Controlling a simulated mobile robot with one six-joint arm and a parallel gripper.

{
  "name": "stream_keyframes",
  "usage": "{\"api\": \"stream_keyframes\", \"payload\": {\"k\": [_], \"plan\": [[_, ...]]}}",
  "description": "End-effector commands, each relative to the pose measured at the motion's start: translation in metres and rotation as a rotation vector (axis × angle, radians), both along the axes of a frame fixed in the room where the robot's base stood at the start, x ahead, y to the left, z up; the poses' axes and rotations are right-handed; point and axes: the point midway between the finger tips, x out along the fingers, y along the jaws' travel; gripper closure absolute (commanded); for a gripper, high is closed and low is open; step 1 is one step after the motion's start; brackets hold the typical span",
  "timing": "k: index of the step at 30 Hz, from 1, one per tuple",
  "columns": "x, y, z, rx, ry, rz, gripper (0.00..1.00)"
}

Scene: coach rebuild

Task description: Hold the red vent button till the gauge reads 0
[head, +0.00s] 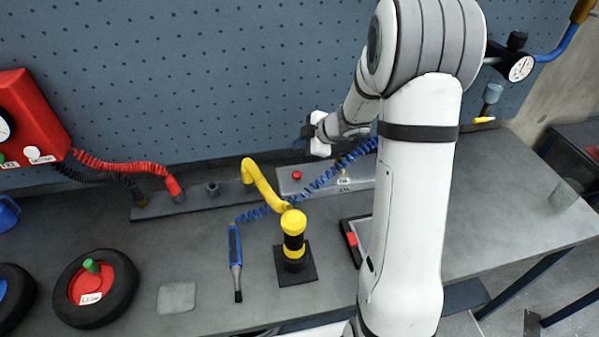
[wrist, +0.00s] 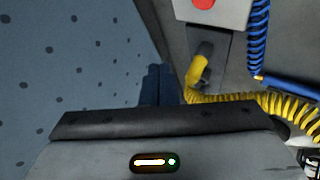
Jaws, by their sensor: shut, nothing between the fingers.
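The red vent button (head: 297,174) sits on a grey box (head: 288,184) at the back of the bench, under the pegboard. In the wrist view the button (wrist: 203,3) is cut off by the top edge, on the pale box (wrist: 215,14). My gripper (head: 309,132) is shut and empty, above and a little right of the button in the head view, apart from it. In the wrist view its dark fingers (wrist: 160,80) point toward the pegboard side, left of the button. A round white gauge (head: 521,68) is at the upper right; its reading is too small to tell.
A yellow coiled hose (head: 262,185) and a blue coiled hose (head: 335,178) run close to the button box. A yellow-black cylinder (head: 293,240) stands in front. Another gauge (head: 4,126) is on a red box (head: 32,115) at left. A tyre (head: 95,288) lies front left.

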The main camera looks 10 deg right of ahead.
Motion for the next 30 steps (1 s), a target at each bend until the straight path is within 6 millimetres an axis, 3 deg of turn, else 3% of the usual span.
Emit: {"api": "stream_keyframes", "payload": {"k": [13,30], "plan": [[0.0,0.001,-0.011,-0.002,-0.002,-0.001,1.0],[0.0,0.001,-0.073,-0.001,-0.001,-0.001,1.0]]}}
